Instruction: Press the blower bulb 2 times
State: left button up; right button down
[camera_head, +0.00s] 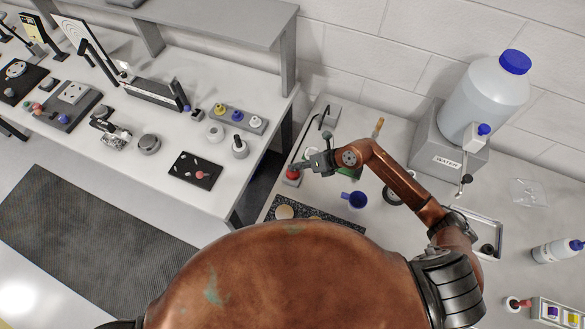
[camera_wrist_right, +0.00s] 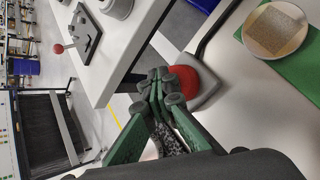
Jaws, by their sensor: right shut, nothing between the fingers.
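The red blower bulb (camera_head: 293,174) sits on a small grey base on the right-hand table, near that table's left edge. In the right wrist view the bulb (camera_wrist_right: 188,82) is a red dome on a pale grey base, partly hidden by the fingertips. My right gripper (camera_head: 303,168) is shut and empty, with its fingertips at the bulb. In the right wrist view the closed fingertips (camera_wrist_right: 164,86) overlap the bulb's left side; whether they touch it I cannot tell. My left gripper is not in view.
A dark tube (camera_wrist_right: 208,38) curves away beside the bulb. A water dispenser (camera_head: 490,95) stands at the back right. A gap separates this table from the left workbench (camera_head: 215,205).

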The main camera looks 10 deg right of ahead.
jog(key=shift+s, duration=0.1)
jog(key=shift+r+p, duration=1)
jog(key=shift+r, duration=0.2)
jog(key=shift+r, duration=0.1)
jog(key=shift+r+p, duration=1.95)
jog(key=shift+r, duration=0.45)
